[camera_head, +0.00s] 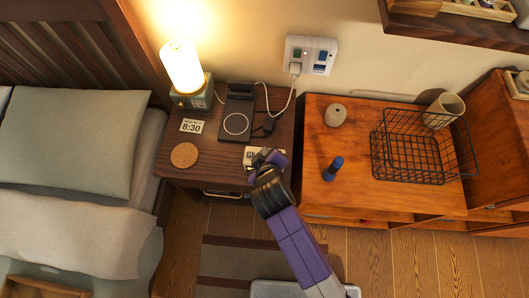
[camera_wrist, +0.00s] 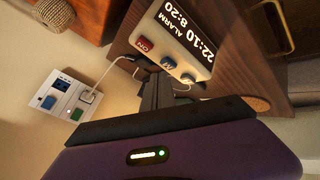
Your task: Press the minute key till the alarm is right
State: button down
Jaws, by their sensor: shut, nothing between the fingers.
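The alarm clock (camera_head: 249,154) is a small pale box at the front right of the nightstand, partly hidden by my gripper. In the wrist view, the clock's (camera_wrist: 178,42) dark display reads 22:10 and ALARM 8:20. Its keys are a red one (camera_wrist: 143,44) marked ON, a blue one (camera_wrist: 168,63) with a hard-to-read letter, and a grey one (camera_wrist: 187,78). A card (camera_head: 191,127) on the nightstand reads 8:30. My gripper (camera_head: 267,160) is shut and empty at the clock. Its fingertips (camera_wrist: 158,82) are close to the blue and grey keys; I cannot tell whether they touch.
The nightstand (camera_head: 170,171) also holds a lit lamp (camera_head: 182,70), a cork coaster (camera_head: 184,155) and a charging stand (camera_head: 237,120) with a cable to a wall socket (camera_head: 310,56). On the right cabinet are a blue bottle (camera_head: 333,168) and a wire basket (camera_head: 425,180).

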jog(key=shift+r, duration=0.25)
notch_tip(320, 180, up, 5)
jog(key=p, duration=0.5)
dwell(2.6)
notch_tip(320, 180, up, 4)
jog(key=shift+f+p, duration=0.15)
jog(key=shift+p, duration=0.95)
jog(key=shift+f, duration=0.1)
notch_tip(320, 180, down, 7)
jog(key=b, duration=0.7)
jog(key=shift+f+b, duration=0.45)
jog(key=shift+f, duration=0.35)
